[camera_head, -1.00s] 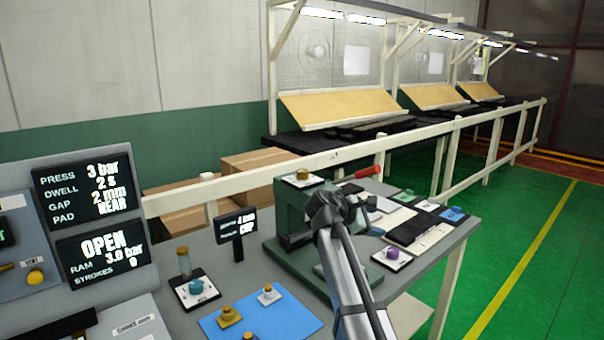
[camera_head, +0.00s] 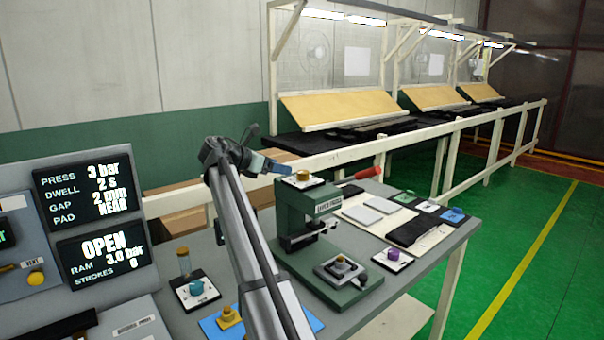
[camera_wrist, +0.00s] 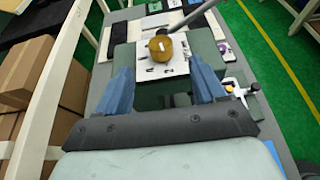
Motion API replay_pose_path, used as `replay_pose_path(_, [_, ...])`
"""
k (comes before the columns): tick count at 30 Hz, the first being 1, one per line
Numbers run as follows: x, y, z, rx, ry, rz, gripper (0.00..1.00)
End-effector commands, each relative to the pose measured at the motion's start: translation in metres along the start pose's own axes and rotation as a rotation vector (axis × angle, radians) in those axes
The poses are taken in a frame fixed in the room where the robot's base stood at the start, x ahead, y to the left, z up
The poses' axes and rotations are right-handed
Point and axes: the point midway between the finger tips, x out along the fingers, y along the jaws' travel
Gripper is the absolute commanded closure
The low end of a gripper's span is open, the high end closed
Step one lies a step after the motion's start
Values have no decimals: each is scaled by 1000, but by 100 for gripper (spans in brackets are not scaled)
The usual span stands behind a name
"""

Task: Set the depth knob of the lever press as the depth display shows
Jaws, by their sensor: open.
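The green lever press (camera_head: 312,210) stands on the grey table with a red-handled lever (camera_head: 368,173). Its brass depth knob (camera_head: 303,175) sits on a white dial plate on top; the knob also shows in the wrist view (camera_wrist: 160,48), with a pale mark on it. The plate's numbers are too small to read surely. My gripper (camera_head: 284,168) is open just left of the knob in the head view. In the wrist view, its blue fingers (camera_wrist: 163,78) are apart, with the knob beyond their tips, not between them. The depth display is mostly hidden behind my arm.
Left is a console with two screens (camera_head: 90,185). A teal knob (camera_head: 196,288) and a blue mat (camera_head: 210,325) lie at the table's front left. A purple knob (camera_head: 393,254) and a black pad (camera_head: 410,231) are right of the press. A white rail (camera_head: 350,155) runs behind.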

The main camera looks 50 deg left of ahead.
Motion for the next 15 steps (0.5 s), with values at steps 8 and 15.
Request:
replay_pose_path(8, [52, 0, 0, 1, 1, -1, 31])
replay_pose_path(15, [87, 0, 0, 1, 0, 0, 31])
